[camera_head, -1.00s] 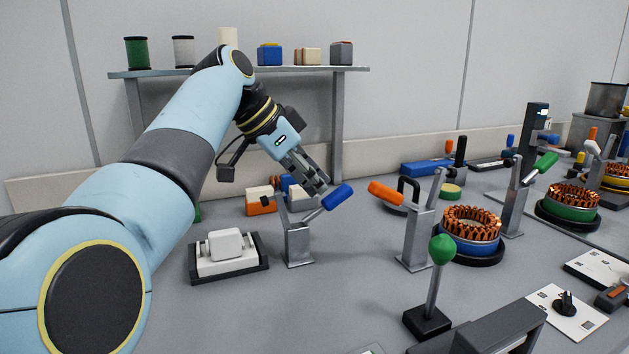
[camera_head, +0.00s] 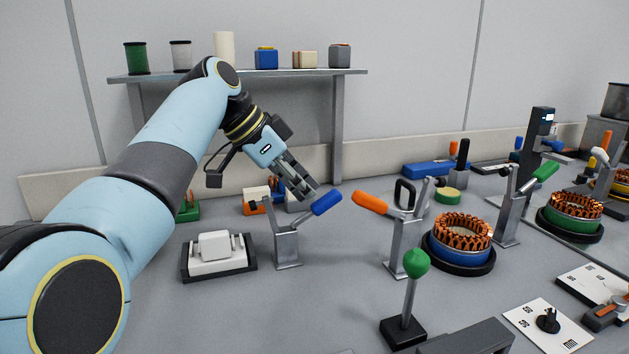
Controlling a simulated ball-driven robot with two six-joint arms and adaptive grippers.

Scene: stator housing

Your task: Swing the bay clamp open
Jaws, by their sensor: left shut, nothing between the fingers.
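Three upright toggle clamps stand on the bench. The blue-handled clamp (camera_head: 287,247) is nearest my left gripper, its blue handle (camera_head: 326,203) slanting up to the right. The orange-handled clamp (camera_head: 404,246) stands to its right, its handle pointing up-left. The green-handled clamp (camera_head: 511,213) is farther right, beside a copper-wound stator in a blue ring (camera_head: 461,251). I cannot tell which is the bay clamp. My left gripper (camera_head: 308,192) is shut and empty, pointing down-right just behind and left of the blue handle; contact is not clear. My right gripper is out of view.
A white block in a dark tray (camera_head: 218,270) sits left of the blue-handled clamp. A green-knobbed lever (camera_head: 407,315) stands in front. Small coloured parts lie behind my gripper, under a shelf (camera_head: 290,74). Bench between the blue and orange clamps is clear.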

